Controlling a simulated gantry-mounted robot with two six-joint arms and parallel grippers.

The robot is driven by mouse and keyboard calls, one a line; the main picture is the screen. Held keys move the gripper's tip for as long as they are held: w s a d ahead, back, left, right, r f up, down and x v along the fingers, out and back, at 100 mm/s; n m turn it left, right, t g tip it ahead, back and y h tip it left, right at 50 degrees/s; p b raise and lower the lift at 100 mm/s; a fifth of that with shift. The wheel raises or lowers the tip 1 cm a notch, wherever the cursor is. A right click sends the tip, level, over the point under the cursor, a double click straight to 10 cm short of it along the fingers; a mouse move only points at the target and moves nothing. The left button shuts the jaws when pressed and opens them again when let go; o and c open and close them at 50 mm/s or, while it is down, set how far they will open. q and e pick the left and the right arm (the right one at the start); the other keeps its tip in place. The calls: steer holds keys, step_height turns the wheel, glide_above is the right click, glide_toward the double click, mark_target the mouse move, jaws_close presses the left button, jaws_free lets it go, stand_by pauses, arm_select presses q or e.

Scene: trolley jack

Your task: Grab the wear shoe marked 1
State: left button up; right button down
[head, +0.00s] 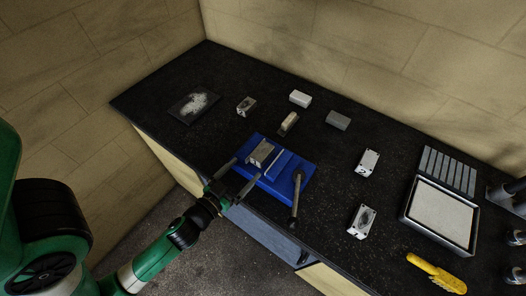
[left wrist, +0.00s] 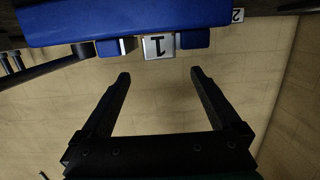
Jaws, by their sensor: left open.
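The wear shoe marked 1 (left wrist: 158,47) shows its white face with a dark 1 in the left wrist view, at the edge of a blue fixture (left wrist: 120,22). In the head view this grey metal shoe (head: 261,153) sits on the blue fixture (head: 283,180). My left gripper (head: 246,168) is open at the fixture's front left side, its fingers pointing toward the shoe. In the left wrist view the open fingers (left wrist: 160,74) lie to either side of the shoe's line, with nothing between them.
A shoe marked 2 (head: 368,163) and another pale block (head: 362,222) lie to the right. Several small blocks stand behind the fixture. A bar handle (head: 297,196) sticks out of its front right.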

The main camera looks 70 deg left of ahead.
mark_target(260, 153)
arm_select(q)
steer(key=x, duration=0.1)
steer(key=p+x, duration=0.1)
steer(key=x, duration=0.1)
steer(key=shift+w+r, duration=0.15)
steer(key=shift+r, duration=0.15)
steer(key=shift+w+a+f, duration=0.15)
steer(key=shift+w+f, duration=0.1)
steer(key=shift+w, duration=0.05)
steer(key=p+x, duration=0.1)
steer(key=x, duration=0.4)
steer(key=shift+a+f+p, duration=0.15)
steer(key=shift+p, duration=0.25)
arm_select(e)
step_height(260, 153, up, 4)
steer(key=shift+d+f, duration=0.1)
arm_select(q)
steer(key=shift+c, duration=0.3)
jaws_close()
